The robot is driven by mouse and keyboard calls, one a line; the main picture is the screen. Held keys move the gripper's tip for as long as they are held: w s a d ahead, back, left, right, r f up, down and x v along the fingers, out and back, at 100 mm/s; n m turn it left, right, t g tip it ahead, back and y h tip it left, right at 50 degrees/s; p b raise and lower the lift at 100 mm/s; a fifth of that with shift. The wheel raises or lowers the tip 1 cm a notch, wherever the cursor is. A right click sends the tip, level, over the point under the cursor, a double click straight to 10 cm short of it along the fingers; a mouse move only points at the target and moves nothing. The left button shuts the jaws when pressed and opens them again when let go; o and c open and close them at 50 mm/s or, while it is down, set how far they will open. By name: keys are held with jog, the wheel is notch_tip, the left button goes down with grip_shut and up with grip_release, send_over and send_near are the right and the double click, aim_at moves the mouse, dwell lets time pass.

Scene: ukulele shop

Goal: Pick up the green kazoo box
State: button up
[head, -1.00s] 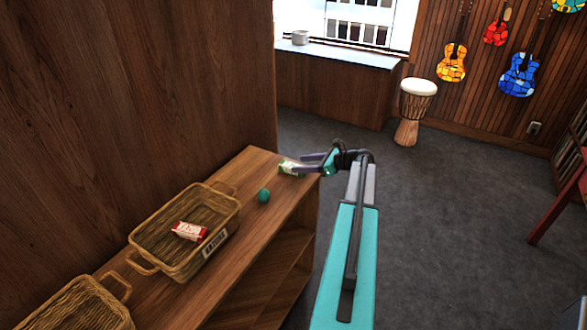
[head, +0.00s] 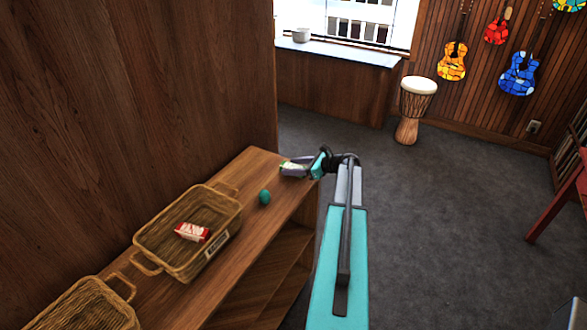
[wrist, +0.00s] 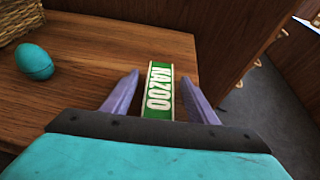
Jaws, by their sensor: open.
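The green kazoo box (wrist: 158,90) lies on the wooden shelf top, with white "KAZOO" lettering facing up in the wrist view. My gripper (wrist: 160,88) is open, with one purple finger to the left of the box and the other to its right. There is a wider gap on the left side than on the right. In the head view my gripper (head: 294,168) is at the far end of the shelf top, over the box (head: 290,165), and hides most of it.
A teal egg-shaped object (wrist: 35,62) sits on the shelf top (wrist: 90,45), left of the box. In the head view, a wicker basket (head: 152,240) holds a red and white box (head: 191,232). Another basket (head: 75,312) stands nearer. A drum (head: 408,110) stands on the floor beyond.

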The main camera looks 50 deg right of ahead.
aim_at(294, 166)
dwell(0.5)
jog(key=c, duration=1.1)
jog(key=shift+r, duration=0.1)
jog(key=shift+r+b, duration=1.65)
jog(key=shift+r, duration=3.25)
jog(key=shift+s, duration=0.1)
